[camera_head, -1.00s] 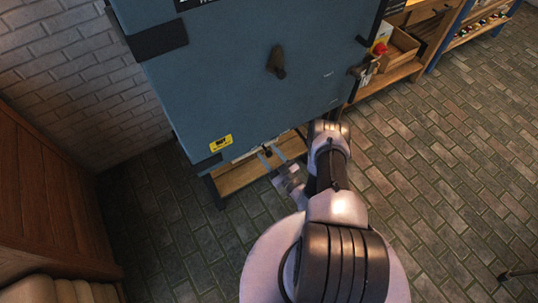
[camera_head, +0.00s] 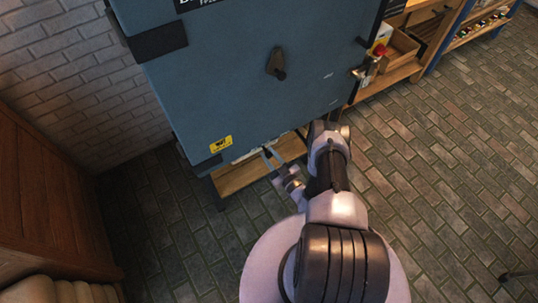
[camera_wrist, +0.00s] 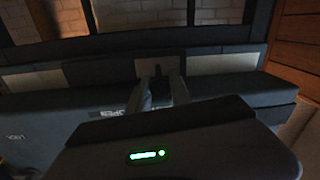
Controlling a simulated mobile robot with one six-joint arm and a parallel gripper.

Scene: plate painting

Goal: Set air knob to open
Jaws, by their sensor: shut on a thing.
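The blue kiln-like cabinet (camera_head: 230,85) fills the upper middle of the head view. My gripper (camera_head: 271,155) is at its lower front edge, low and left of my arm. In the wrist view, my gripper (camera_wrist: 162,84) is shut on a small dark knob (camera_wrist: 158,70), which I take to be the air knob. Most of the knob is hidden between the fingers. The knob's exact setting cannot be read.
A dark handle (camera_head: 277,66) and a yellow label (camera_head: 221,144) are on the cabinet front. A wooden shelf (camera_head: 240,175) lies under the cabinet. A wooden cabinet (camera_head: 45,190) stands at left. Brick floor is free at right.

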